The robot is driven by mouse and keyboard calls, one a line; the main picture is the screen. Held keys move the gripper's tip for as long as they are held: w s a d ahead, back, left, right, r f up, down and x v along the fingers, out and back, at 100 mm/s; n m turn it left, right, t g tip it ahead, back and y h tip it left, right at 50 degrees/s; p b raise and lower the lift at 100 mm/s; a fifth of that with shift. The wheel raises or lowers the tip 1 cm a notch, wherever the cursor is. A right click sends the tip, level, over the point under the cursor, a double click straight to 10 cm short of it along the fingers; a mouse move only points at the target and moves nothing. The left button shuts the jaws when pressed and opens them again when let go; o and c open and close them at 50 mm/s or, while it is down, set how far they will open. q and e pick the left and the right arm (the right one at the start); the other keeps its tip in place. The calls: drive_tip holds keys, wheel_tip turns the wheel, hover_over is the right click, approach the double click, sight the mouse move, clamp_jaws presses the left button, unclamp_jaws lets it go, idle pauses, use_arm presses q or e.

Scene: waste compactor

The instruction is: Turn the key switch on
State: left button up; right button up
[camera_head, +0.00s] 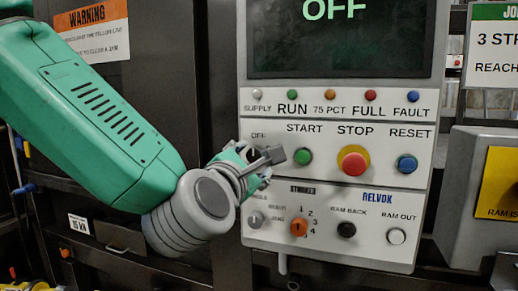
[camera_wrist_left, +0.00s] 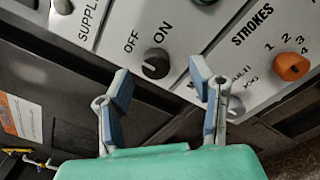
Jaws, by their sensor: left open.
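The key switch is a dark round knob (camera_wrist_left: 155,64) under the OFF and ON labels on the light panel in the left wrist view. In the head view it is hidden behind my left gripper (camera_head: 262,166), with only the OFF label showing above. In the left wrist view my left gripper (camera_wrist_left: 163,82) is open, one finger to each side of the knob. The fingers look empty; I cannot tell whether they touch the panel. My right gripper is not in view.
The control panel (camera_head: 424,191) has a green START button (camera_head: 303,157), a red STOP button (camera_head: 354,163), a blue RESET button (camera_head: 406,164) and an orange strokes knob (camera_head: 299,228) near the gripper. A display (camera_head: 340,45) above reads OFF. A grey box (camera_head: 466,180) stands to the right.

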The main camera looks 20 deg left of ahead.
sight(254, 158)
use_arm(q)
drive_tip(key=w, duration=0.2)
drive_tip(key=w+a, duration=0.1)
drive_tip(key=shift+w+p, duration=0.35)
drive_tip(key=shift+w+a, duration=0.15)
drive_tip(key=shift+w, duration=0.1)
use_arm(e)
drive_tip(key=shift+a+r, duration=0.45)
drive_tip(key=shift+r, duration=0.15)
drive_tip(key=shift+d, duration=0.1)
use_arm(q)
drive_tip(key=shift+d, duration=0.25)
drive_tip(key=shift+c, duration=0.8)
drive_tip(key=shift+d, duration=0.15)
clamp_jaws()
drive_tip(key=shift+f, duration=0.1)
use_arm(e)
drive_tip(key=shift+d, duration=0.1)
